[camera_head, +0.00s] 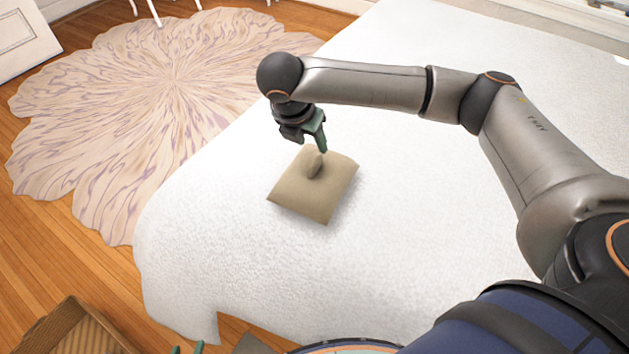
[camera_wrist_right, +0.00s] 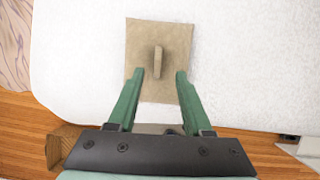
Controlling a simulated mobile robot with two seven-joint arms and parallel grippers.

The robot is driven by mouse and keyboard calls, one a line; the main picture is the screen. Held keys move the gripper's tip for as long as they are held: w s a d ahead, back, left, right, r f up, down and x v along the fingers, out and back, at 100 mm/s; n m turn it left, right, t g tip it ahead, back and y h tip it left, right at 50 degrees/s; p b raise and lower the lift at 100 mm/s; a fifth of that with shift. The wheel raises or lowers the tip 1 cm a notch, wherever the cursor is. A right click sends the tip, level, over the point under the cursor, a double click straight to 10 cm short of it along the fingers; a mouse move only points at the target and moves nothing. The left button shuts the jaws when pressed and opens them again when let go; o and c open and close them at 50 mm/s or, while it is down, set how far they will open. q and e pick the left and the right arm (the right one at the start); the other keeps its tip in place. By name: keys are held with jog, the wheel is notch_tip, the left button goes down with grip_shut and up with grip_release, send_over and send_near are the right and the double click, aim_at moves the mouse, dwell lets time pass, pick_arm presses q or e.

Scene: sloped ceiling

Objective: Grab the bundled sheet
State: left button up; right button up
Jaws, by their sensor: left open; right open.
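The bundled sheet (camera_head: 328,190) is a beige, squarish cushion-like bundle with a raised knob in its middle. It lies on the white bed cover and also shows in the right wrist view (camera_wrist_right: 172,38). My right gripper (camera_head: 319,148) is above the bundle, close to the knob. In the right wrist view its green fingers (camera_wrist_right: 160,76) are open and apart, with the knob lying between and just beyond the tips. It holds nothing. My left gripper (camera_head: 188,349) barely shows at the bottom edge of the head view, with its green tips apart; the rest is cut off.
The white bed (camera_head: 420,230) gives wide clear room around the bundle. A wooden box (camera_head: 75,330) stands on the floor at the lower left. A patterned rug (camera_head: 150,110) lies on the wood floor beyond the bed's left edge.

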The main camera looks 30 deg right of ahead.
aim_at(315, 157)
jog(key=x, duration=0.3)
jog(key=shift+f, duration=0.2)
jog(key=x, duration=0.2)
jog(key=b+x, duration=0.1)
jog(key=x, duration=0.1)
jog(key=shift+a+f, duration=0.3)
jog(key=shift+a, duration=0.05)
jog(key=shift+w+d+f, duration=0.1)
jog(key=shift+d+f, duration=0.1)
jog(key=shift+f, duration=0.25)
grip_shut()
dwell(0.5)
